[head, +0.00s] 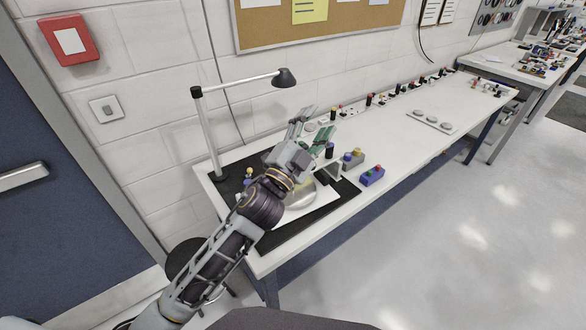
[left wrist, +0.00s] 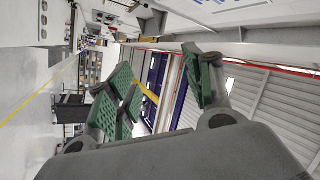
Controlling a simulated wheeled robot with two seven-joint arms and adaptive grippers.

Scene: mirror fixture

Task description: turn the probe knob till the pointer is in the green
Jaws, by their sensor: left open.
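My left gripper (head: 314,124) is open and empty, raised above the back of the bench. In the left wrist view its green-padded fingers (left wrist: 160,88) stand apart with nothing between them. A round silver disc, perhaps the mirror (head: 300,194), lies on a white plate below my left forearm and is partly hidden by it. A small yellow-topped knob (head: 249,172) shows left of the arm. A dark upright knob or post (head: 329,150) stands just below the gripper in the picture. I cannot tell which is the probe knob. No pointer or green zone can be made out. My right gripper is not in view.
A desk lamp (head: 240,88) rises behind the arm. A blue box with a green button (head: 372,176) and a grey box with coloured knobs (head: 353,158) sit right of the dark mat (head: 334,202). Small parts line the wall. The white bench top (head: 405,143) is mostly clear rightward.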

